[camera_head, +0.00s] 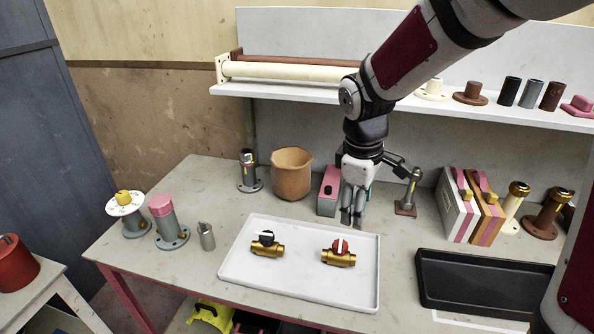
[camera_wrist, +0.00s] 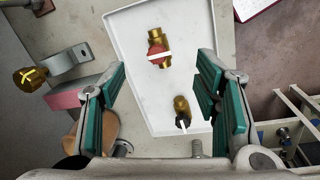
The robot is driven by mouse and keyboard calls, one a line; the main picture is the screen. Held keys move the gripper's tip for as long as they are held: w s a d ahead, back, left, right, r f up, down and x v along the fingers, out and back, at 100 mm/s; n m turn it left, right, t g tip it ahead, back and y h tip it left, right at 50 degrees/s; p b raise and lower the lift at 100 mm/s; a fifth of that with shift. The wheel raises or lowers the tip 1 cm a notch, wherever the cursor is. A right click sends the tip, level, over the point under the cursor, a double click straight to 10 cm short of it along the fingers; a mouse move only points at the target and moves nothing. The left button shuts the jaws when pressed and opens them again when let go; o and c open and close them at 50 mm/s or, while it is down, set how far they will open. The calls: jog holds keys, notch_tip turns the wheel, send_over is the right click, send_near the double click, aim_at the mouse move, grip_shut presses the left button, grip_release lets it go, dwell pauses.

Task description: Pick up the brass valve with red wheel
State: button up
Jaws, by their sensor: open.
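The brass valve with the red wheel (camera_head: 339,253) lies on the right half of a white tray (camera_head: 300,295) on the table. In the wrist view the same valve (camera_wrist: 159,50) is at the top middle, on the tray, ahead of and between the fingers. A second brass valve with a dark handle (camera_head: 266,244) lies to its left on the tray; it shows lower down in the wrist view (camera_wrist: 182,112). My gripper (camera_head: 352,222) is above the back right part of the tray, pointing down. Its green-padded fingers (camera_wrist: 164,95) are open with nothing between them.
A black empty tray (camera_head: 470,285) is at the right. A tan pot (camera_head: 292,175), a pink-topped grey box (camera_head: 328,192) and a grey stand (camera_head: 408,192) are behind the white tray. Flanged pipe pieces (camera_head: 168,225) stand at the left. A shelf (camera_head: 300,93) runs along the back.

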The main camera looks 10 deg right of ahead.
aim_at(341, 245)
jog(key=w+f+n, duration=0.1)
jog(key=f, duration=0.1)
jog(key=w+f+n, duration=0.1)
jog(key=f, duration=0.2)
jog(key=w+a+f+n+g+y+p, duration=0.1)
jog(key=w+f, duration=0.1)
jog(key=f, duration=0.1)
jog(key=shift+w+n, duration=0.1)
jog(key=shift+n, duration=0.2)
notch_tip(341, 245, down, 9)
jog(key=shift+r, duration=0.15)
jog(key=shift+w+f+p, duration=0.15)
jog(key=shift+f+p, duration=0.2)
jog(key=shift+f, duration=0.9)
jog(key=shift+w+f+p, duration=0.15)
jog(key=shift+f+p, duration=0.15)
jog(key=shift+f, duration=0.95)
grip_shut()
